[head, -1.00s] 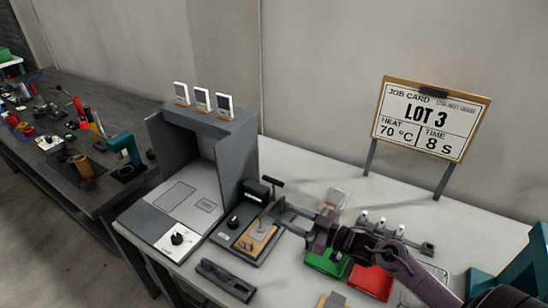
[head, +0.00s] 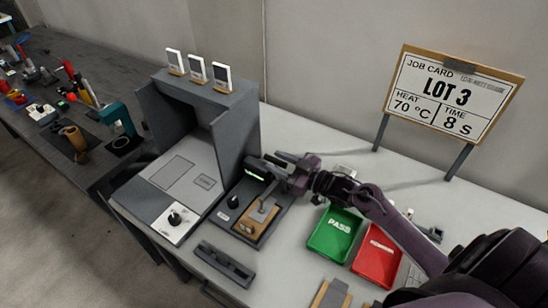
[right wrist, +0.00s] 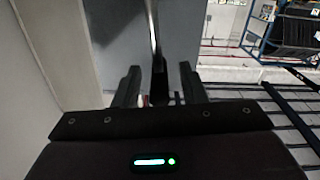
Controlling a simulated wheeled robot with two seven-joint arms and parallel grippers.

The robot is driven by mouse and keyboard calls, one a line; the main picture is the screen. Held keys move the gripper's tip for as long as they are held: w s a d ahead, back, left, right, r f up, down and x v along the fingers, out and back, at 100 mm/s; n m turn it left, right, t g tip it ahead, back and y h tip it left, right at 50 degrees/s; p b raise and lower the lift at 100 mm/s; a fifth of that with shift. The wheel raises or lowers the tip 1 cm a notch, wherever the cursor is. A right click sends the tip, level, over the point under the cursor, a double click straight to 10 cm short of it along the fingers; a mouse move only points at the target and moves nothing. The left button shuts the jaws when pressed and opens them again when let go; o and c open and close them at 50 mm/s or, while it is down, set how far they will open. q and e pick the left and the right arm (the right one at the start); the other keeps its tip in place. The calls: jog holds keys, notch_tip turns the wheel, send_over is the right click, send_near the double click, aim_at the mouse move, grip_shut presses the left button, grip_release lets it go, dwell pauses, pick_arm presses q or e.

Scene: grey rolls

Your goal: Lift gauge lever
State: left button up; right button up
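The gauge (head: 238,226) stands right of the grey booth. It has a dark base, a green-lit display (head: 255,173), a black knob (head: 233,201) and a wooden block (head: 256,221) with a grey part on it. My right gripper (head: 280,165) is at the top of the gauge, beside the display. Its fingers cover the lever in the head view. In the right wrist view my right gripper (right wrist: 160,88) has its two fingers apart, with a dark upright piece between them, seemingly the lever (right wrist: 159,78); no firm contact shows. My left gripper is out of view.
A green PASS tray (head: 327,246) and a red tray (head: 367,274) lie right of the gauge. The grey booth (head: 235,150) is close on its left. A dark holder (head: 225,264) lies in front. A job card (head: 452,95) stands behind.

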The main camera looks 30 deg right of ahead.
jog(key=shift+x, duration=0.85)
jog(key=shift+c, duration=0.5)
grip_shut()
